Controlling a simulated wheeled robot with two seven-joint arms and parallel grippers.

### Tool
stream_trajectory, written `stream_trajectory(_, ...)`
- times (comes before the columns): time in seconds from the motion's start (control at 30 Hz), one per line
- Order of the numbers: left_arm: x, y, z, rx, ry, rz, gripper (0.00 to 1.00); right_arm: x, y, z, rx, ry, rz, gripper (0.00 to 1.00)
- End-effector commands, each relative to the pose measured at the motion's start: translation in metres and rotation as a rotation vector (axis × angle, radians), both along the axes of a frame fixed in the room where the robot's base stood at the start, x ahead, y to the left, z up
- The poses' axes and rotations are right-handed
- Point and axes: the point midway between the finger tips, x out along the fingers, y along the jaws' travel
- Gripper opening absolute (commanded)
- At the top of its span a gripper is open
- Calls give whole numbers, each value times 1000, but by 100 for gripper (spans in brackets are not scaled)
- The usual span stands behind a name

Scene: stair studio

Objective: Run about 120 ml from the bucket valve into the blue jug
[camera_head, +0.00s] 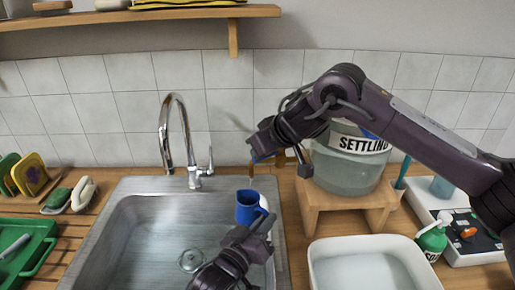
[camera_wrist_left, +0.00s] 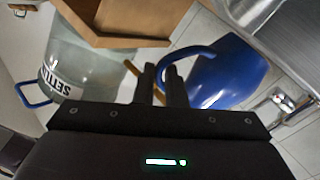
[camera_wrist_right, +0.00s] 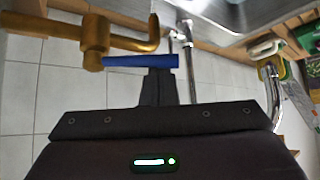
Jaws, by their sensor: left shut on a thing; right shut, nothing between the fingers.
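The blue jug (camera_head: 248,208) is held over the right part of the sink, below the valve. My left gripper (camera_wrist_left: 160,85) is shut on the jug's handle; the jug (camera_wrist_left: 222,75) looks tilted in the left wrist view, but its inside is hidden. The clear bucket (camera_head: 345,168), labelled SETTLING, holds liquid. Its brass valve (camera_wrist_right: 95,38) has a blue lever (camera_wrist_right: 140,61). My right gripper (camera_wrist_right: 158,72) is shut and empty, its fingertips at the lever, apparently touching it. In the head view my right gripper largely hides the valve. I cannot tell whether liquid runs.
The bucket stands on a wooden stand (camera_head: 312,192). A metal sink (camera_head: 130,215) with a curved tap (camera_head: 168,130) lies left of it. A white basin (camera_head: 322,245) is in front of the stand. A green bottle (camera_head: 432,238) is at the right.

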Motion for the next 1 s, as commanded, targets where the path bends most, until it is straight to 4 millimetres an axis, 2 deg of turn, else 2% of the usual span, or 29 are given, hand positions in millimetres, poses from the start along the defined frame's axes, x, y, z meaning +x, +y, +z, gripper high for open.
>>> stream_trajectory(0.23, 0, 0, 2, -2, -4, 0, 0, -12, -11, -1, 3, 1, 174, 0)
stream_trajectory(0.57, 0, 0, 2, -2, -4, 0, 0, -23, -28, -1, 0, 1, 171, 0)
stream_trajectory(1.0, 0, 0, 2, -2, -4, 0, 0, -28, -47, -1, -1, 2, 169, 0)
